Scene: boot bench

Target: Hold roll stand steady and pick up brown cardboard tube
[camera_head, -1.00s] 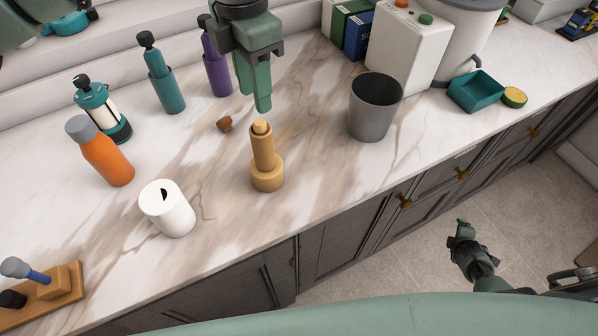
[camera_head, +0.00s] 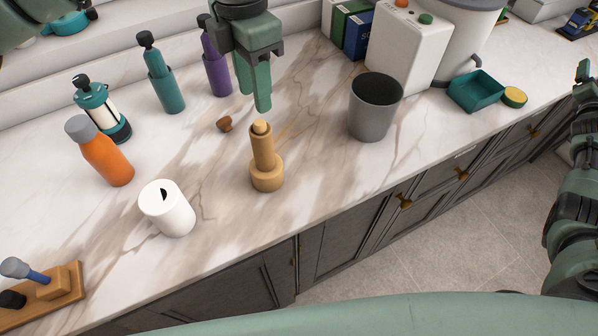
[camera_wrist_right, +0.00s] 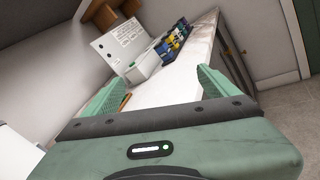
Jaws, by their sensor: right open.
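The roll stand (camera_head: 268,181) is a light wooden round base with a peg, upright on the marble counter in the head view. The brown cardboard tube (camera_head: 263,154) appears to be around the peg, whose rounded tip shows above it. My left gripper (camera_head: 254,100) points down above the counter, behind the stand and apart from it. Its fingers overlap in this view, so their gap is unclear. My right gripper (camera_wrist_right: 163,74) is open and empty in the right wrist view, with one finger at each side. Neither stand nor tube is clear there.
A white cylinder (camera_head: 167,211) and an orange bottle (camera_head: 106,157) stand left of the stand. A grey bin (camera_head: 374,110) stands to the right. The counter in front of the stand is clear to its edge.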

